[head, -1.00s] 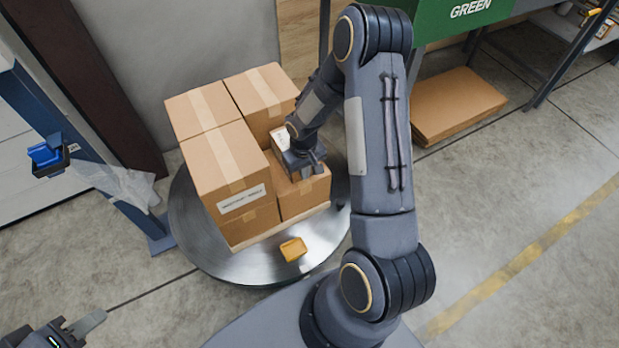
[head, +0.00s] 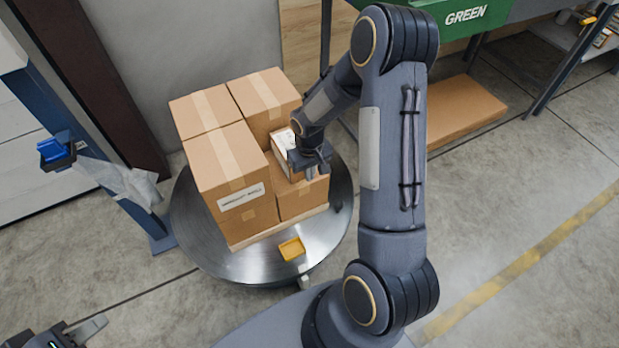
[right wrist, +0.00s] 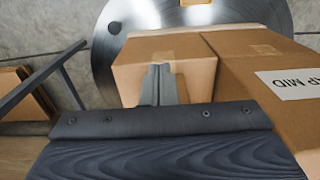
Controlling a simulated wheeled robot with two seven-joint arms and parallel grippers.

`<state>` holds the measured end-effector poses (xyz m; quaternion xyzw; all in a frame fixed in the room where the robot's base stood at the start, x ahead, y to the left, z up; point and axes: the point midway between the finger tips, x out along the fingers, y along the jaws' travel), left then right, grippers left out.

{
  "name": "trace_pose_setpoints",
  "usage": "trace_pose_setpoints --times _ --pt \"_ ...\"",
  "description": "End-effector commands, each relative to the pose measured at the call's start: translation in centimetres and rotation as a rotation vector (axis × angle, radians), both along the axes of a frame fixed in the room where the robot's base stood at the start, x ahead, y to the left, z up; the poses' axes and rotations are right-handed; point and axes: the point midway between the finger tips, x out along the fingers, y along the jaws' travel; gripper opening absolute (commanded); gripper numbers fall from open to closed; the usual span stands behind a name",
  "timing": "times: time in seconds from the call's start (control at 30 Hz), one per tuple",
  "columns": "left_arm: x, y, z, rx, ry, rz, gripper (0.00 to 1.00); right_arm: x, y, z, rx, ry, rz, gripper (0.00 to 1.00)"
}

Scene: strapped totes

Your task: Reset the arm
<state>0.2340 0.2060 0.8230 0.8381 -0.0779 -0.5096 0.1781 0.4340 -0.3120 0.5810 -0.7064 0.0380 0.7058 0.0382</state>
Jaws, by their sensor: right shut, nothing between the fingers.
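My right gripper (head: 317,172) is at the right side of the box stack, just over the front right box. Its fingers are together and empty; they also show in the right wrist view (right wrist: 159,84), in front of a cardboard box (right wrist: 190,62). A small open-looking carton (head: 284,150) with a white top lies on the stack beside the gripper, partly hidden by it. Whether the gripper touches a box is unclear. My left gripper (head: 82,332) is at the bottom left corner, partly cut off and clear of the stack; its opening is hard to judge.
Taped cardboard boxes (head: 222,165) stand on a pallet on a round metal turntable (head: 195,235). A yellow object (head: 292,248) lies at its front. A blue post (head: 100,150) stands left, a green-fronted bench (head: 475,20) back right. Floor at right is clear.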

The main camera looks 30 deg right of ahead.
Motion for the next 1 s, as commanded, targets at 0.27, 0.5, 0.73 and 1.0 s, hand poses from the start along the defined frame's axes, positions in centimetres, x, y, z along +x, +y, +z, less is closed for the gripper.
trace_pose_setpoints --times 0.27,0.5,0.73,1.0 --pt "0.0 0.0 1.0 0.0 0.0 0.0 0.36 0.0 0.0 4.5 0.0 -0.002 0.001 0.0" --pt "0.0 0.0 1.1 0.0 0.0 0.0 0.36 0.0 0.1 5.3 0.001 0.001 0.0 0.0" --pt "0.0 0.0 1.1 0.0 0.0 0.0 0.36 -0.4 0.2 6.8 0.012 -0.02 -0.009 0.0" --pt "0.0 0.0 1.1 0.0 0.0 0.0 0.36 -5.4 2.7 17.1 0.118 -0.177 -0.06 0.0"
